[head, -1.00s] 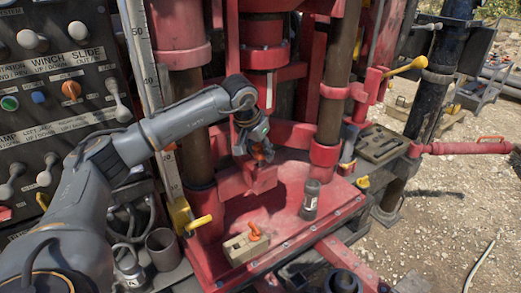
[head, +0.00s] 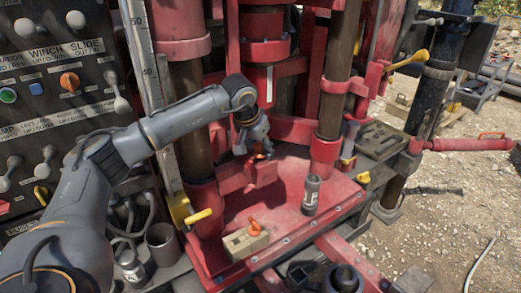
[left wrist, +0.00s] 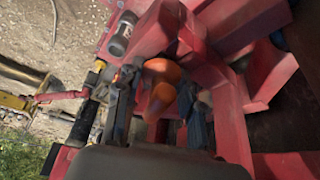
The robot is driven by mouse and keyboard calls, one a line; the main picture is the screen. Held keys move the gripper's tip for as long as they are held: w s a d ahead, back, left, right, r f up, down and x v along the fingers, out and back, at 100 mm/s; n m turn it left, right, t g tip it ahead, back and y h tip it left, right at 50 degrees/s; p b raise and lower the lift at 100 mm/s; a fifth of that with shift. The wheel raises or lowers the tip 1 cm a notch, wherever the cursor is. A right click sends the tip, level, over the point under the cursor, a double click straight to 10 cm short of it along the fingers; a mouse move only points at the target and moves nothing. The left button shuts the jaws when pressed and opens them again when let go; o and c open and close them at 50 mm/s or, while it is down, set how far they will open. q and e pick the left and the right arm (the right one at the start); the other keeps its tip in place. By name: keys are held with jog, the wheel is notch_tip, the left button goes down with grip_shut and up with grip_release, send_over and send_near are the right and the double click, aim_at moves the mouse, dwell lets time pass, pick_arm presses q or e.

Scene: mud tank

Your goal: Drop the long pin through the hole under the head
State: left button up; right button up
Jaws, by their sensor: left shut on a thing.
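My left gripper (head: 258,152) is shut on an orange-handled pin and points down just above a red bracket (head: 232,178) under the red drill head (head: 264,50). In the left wrist view the orange handle (left wrist: 163,70) shows between the fingers of the left gripper (left wrist: 160,105). The pin's shaft and the hole are hidden, so I cannot tell how far the pin is in. Another orange-handled piece (head: 254,228) sits in a tan block (head: 238,245) on the red deck. My right gripper is not in view.
A dark cylinder (head: 311,195) with a pale label stands on the red deck (head: 285,215). Brown columns (head: 335,90) rise on both sides of the bracket. A lever panel (head: 50,90) is at left. A yellow handle (head: 198,215) sticks out at the deck's left edge.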

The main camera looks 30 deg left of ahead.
pick_arm(q)
jog(key=shift+s+d+f+b, duration=0.1)
jog(key=shift+s+f+b, duration=0.1)
jog(key=shift+f, duration=0.25)
jog(key=shift+s+d+f+b, duration=0.1)
jog(key=shift+s+f+b, duration=0.1)
jog(key=shift+f, duration=0.25)
jog(key=o, duration=1.1)
jog(key=shift+o, duration=1.2)
jog(key=shift+w+f, duration=0.1)
jog(key=shift+w, duration=0.05)
jog(key=shift+w+f, duration=0.1)
jog(key=shift+w, duration=0.1)
jog(key=shift+s+a, duration=0.1)
jog(key=shift+s, duration=0.05)
jog(key=shift+r, duration=0.2)
jog(key=v, duration=1.2)
jog(key=shift+r, duration=0.3)
